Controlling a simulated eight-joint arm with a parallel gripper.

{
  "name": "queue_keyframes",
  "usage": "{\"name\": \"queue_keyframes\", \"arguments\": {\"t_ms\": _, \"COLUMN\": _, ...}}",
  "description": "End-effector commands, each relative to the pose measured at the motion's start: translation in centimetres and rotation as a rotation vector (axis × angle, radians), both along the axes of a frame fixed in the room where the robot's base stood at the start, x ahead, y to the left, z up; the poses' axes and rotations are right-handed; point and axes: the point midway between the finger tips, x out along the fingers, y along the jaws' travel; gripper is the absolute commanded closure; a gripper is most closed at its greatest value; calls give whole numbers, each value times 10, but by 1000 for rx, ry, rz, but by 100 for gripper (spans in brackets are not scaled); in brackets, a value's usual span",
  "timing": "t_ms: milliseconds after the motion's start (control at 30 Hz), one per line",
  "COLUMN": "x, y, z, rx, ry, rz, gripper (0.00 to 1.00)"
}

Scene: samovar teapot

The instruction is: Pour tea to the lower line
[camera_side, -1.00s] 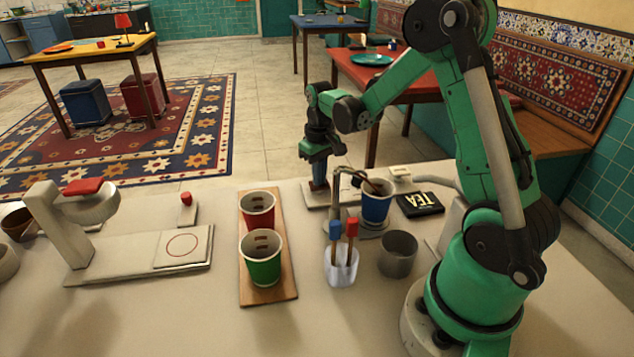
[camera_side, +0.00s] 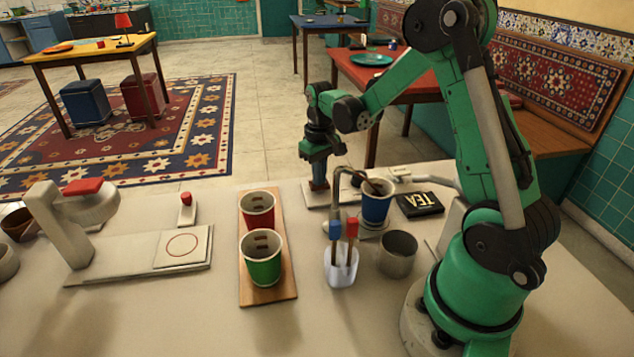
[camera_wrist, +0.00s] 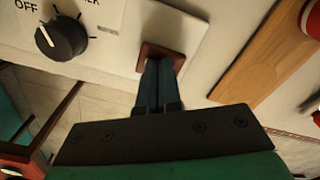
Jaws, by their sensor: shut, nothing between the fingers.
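A blue cup (camera_side: 376,204) stands upright under a bent metal spout (camera_side: 340,176). A slim brown piece shows at its rim; I cannot tell whether it is tea or part of the fixture. Lines and level inside the cup are not readable. My gripper (camera_side: 319,186) is shut and points down at the white base (camera_side: 343,193) behind the spout. In the wrist view, the shut fingers of my gripper (camera_wrist: 161,64) meet a small reddish-brown pad (camera_wrist: 176,54) on that base; whether they press it is unclear.
A knob (camera_wrist: 62,38) marked OFF sits beside the pad. A red cup (camera_side: 257,212) and a green cup (camera_side: 262,262) with inner marks stand on a wooden board (camera_side: 285,284). A stirrer holder (camera_side: 340,268), grey cup (camera_side: 397,256) and TEA box (camera_side: 420,205) stand near the spout.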

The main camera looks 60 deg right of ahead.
Motion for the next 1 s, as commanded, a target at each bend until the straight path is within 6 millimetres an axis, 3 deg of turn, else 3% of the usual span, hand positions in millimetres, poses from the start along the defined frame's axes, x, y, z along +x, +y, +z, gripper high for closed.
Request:
{"name": "queue_keyframes", "arguments": {"t_ms": 433, "x": 0, "y": 0, "z": 46, "rx": 0, "ry": 0, "rz": 0, "gripper": 100}}
{"name": "queue_keyframes", "arguments": {"t_ms": 800, "x": 0, "y": 0, "z": 51, "rx": 0, "ry": -1, "rz": 1, "gripper": 100}}
{"name": "queue_keyframes", "arguments": {"t_ms": 1000, "x": -2, "y": 24, "z": 69, "rx": -30, "ry": -66, "rz": 35, "gripper": 100}}
